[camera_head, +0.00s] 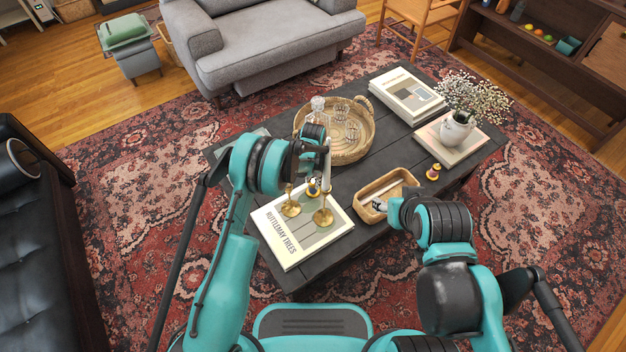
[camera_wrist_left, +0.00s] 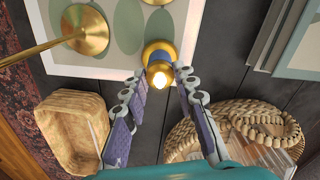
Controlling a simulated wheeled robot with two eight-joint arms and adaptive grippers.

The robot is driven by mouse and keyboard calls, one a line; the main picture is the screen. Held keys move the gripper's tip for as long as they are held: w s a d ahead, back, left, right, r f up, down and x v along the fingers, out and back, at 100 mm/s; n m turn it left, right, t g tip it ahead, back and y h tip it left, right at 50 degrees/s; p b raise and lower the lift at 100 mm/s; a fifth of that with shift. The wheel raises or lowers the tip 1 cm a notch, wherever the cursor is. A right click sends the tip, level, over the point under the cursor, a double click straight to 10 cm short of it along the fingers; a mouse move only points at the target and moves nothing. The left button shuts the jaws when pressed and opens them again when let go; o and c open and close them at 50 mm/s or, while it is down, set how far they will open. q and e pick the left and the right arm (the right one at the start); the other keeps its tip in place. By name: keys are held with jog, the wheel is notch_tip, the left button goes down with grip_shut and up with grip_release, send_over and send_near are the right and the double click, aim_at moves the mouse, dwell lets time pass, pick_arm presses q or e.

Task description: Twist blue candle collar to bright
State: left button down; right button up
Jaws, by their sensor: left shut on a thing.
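In the head view the candle (camera_head: 313,187) stands at the book's back edge, partly hidden by my left gripper. My left gripper (camera_wrist_left: 163,74) has its two fingertips closed on either side of the collar in the wrist view. In the head view, that gripper (camera_head: 323,165) points down over the candle. My right gripper (camera_head: 386,208) is low by the wooden tray, and its fingers do not show clearly.
A wooden tray (camera_head: 366,213), wicker tray (camera_head: 362,152), small red-and-yellow object (camera_head: 433,172), book stack (camera_head: 407,98) and flower vase (camera_head: 457,131) share the dark table.

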pick_arm(q)
jog(key=c, duration=1.2)
grip_release()
notch_tip(320, 180, up, 12)
